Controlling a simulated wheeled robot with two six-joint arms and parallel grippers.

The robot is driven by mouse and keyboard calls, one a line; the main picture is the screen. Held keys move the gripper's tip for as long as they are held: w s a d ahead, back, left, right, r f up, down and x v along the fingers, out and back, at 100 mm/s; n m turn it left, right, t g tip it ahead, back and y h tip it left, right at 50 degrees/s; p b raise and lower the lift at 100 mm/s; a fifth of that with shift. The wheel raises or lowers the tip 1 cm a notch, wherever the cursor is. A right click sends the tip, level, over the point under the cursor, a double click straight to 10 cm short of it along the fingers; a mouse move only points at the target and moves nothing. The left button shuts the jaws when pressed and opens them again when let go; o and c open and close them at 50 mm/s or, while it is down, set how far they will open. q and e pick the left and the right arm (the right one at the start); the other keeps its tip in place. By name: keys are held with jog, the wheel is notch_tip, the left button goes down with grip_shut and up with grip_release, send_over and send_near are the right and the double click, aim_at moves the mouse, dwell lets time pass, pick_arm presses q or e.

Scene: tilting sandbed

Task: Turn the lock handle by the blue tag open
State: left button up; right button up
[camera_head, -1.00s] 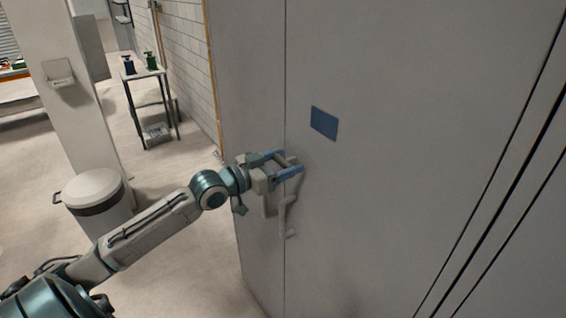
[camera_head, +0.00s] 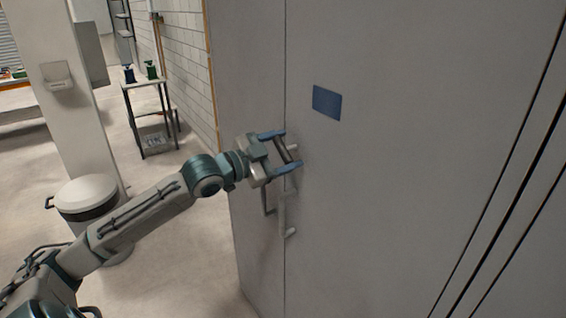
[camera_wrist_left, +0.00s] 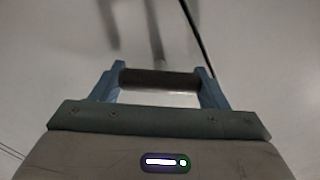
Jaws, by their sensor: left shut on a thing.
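The blue tag (camera_head: 327,103) is a flat rectangle on the grey door, above and to the right of my left gripper (camera_head: 291,149). The gripper's two blue fingers are at the door seam, shut on the lock handle (camera_head: 281,151), a short bar spanning the space between them. In the left wrist view the lock handle (camera_wrist_left: 160,79) is a dark round bar lying crosswise between the fingers of the left gripper (camera_wrist_left: 160,70). The fingers cover its ends. My right gripper is in neither view.
A white bin (camera_head: 87,192) is on the floor at left. A small shelf table (camera_head: 148,112) with pump bottles stands by the tiled wall. The door surface at right is clear.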

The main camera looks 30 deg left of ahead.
pick_arm(q)
jog(key=m+b, duration=0.1)
jog(key=m, duration=0.2)
jog(key=shift+f, duration=0.15)
jog(key=m+b, duration=0.1)
jog(key=m, duration=0.1)
jog(key=shift+m, duration=0.3)
jog(key=m, duration=0.3)
jog(key=shift+m+b, duration=0.3)
jog(key=shift+m, duration=0.8)
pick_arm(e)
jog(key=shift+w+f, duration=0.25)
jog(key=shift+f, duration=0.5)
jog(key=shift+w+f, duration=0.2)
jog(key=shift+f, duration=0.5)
pick_arm(q)
jog(key=shift+m, duration=0.3)
jog(key=o, duration=0.9)
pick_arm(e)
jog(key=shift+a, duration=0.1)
